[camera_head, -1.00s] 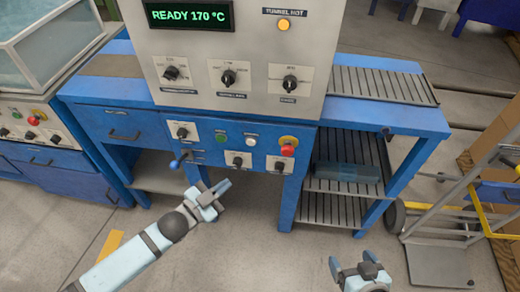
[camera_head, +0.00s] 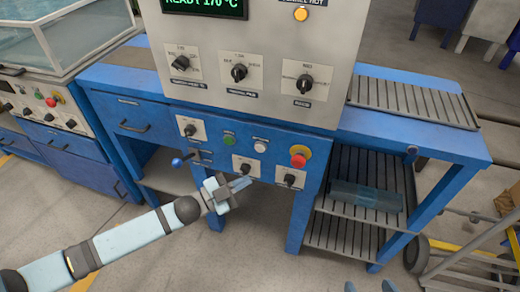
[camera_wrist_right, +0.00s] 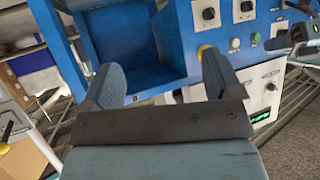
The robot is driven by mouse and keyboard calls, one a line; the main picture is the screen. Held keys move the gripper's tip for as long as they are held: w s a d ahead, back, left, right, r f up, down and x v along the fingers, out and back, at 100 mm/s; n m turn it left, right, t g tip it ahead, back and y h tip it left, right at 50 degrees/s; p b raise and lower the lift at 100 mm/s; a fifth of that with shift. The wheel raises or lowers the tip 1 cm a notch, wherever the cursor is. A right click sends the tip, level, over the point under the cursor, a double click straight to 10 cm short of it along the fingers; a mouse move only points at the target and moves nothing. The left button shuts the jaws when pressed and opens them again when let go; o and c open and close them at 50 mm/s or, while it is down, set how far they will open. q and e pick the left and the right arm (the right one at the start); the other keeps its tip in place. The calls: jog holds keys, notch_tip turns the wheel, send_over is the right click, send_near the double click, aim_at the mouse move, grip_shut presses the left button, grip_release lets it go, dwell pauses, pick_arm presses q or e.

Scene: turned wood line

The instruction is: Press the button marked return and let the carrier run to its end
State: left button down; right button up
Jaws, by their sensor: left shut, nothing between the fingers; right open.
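The blue control panel carries a green button (camera_head: 228,139), a white button (camera_head: 261,146) and a red mushroom button on yellow (camera_head: 299,156). Their labels are too small to read, so I cannot tell which is marked return. My left gripper (camera_head: 243,184) is shut and empty, just below the panel's lower knob (camera_head: 243,168); contact cannot be told. My right gripper shows only at the bottom edge in the head view; in the right wrist view (camera_wrist_right: 163,80) it is open and empty. I cannot identify the carrier.
Above, a grey cabinet has dark knobs (camera_head: 239,73), a lit orange lamp (camera_head: 301,14) and a display (camera_head: 205,7). A blue lever (camera_head: 179,162) sticks out left of the buttons. A slatted rack (camera_head: 413,101) and shelves (camera_head: 345,232) stand right. Open floor lies in front.

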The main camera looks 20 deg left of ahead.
aim_at(260, 148)
pick_arm(q)
jog(key=w+b, duration=0.3)
jog(key=w, duration=0.5)
jog(key=shift+w+d, duration=0.15)
jog(key=shift+w, duration=0.25)
pick_arm(e)
jog(key=shift+w+a+f, duration=0.15)
jog(key=shift+a, duration=0.05)
jog(key=shift+f, duration=0.1)
pick_arm(q)
jog(key=shift+w, duration=0.1)
dwell(1.4)
jog(key=shift+w, duration=0.3)
